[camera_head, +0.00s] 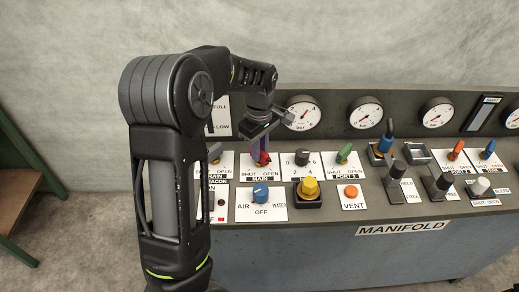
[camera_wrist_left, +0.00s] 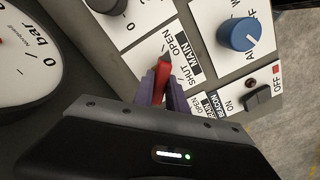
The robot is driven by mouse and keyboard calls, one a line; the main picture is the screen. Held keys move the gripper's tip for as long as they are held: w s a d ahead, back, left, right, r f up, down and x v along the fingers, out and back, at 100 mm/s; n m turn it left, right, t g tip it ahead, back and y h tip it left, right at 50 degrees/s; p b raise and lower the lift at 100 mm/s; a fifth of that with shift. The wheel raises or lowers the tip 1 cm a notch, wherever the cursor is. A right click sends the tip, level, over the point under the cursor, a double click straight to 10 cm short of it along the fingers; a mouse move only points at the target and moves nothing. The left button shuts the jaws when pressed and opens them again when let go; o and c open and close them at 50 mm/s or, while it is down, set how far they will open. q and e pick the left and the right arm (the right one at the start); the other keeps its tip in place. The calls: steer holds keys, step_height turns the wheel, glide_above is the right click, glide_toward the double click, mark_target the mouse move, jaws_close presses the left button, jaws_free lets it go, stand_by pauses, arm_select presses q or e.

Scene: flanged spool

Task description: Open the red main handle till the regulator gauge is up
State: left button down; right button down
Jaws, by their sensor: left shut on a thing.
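The red main handle (camera_head: 264,158) stands on the white MAIN plate (camera_head: 246,172), marked SHUT and OPEN, on the console. My left gripper (camera_head: 261,148) reaches down over it, its purple fingers shut on it. In the left wrist view the red handle (camera_wrist_left: 161,77) shows between the fingers, beside the SHUT and OPEN words; its exact setting is partly hidden. A round bar gauge (camera_head: 301,113) stands behind it, and part of a gauge (camera_wrist_left: 22,55) shows in the wrist view. I cannot tell which gauge is the regulator's, and the needle reading is too small. My right gripper is out of view.
A black knob (camera_head: 302,158), green handle (camera_head: 344,153), blue AIR/WATER knob (camera_head: 261,192), yellow knob (camera_head: 309,187) and orange VENT button (camera_head: 351,191) stand close by. More gauges line the back panel. My left arm hides the console's left end.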

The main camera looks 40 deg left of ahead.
arm_select(q)
steer(key=c, duration=1.3)
jaws_free()
steer(key=shift+c, duration=0.2)
step_height(320, 180, up, 8)
steer(key=shift+f+b, duration=0.1)
steer(key=shift+b, duration=0.25)
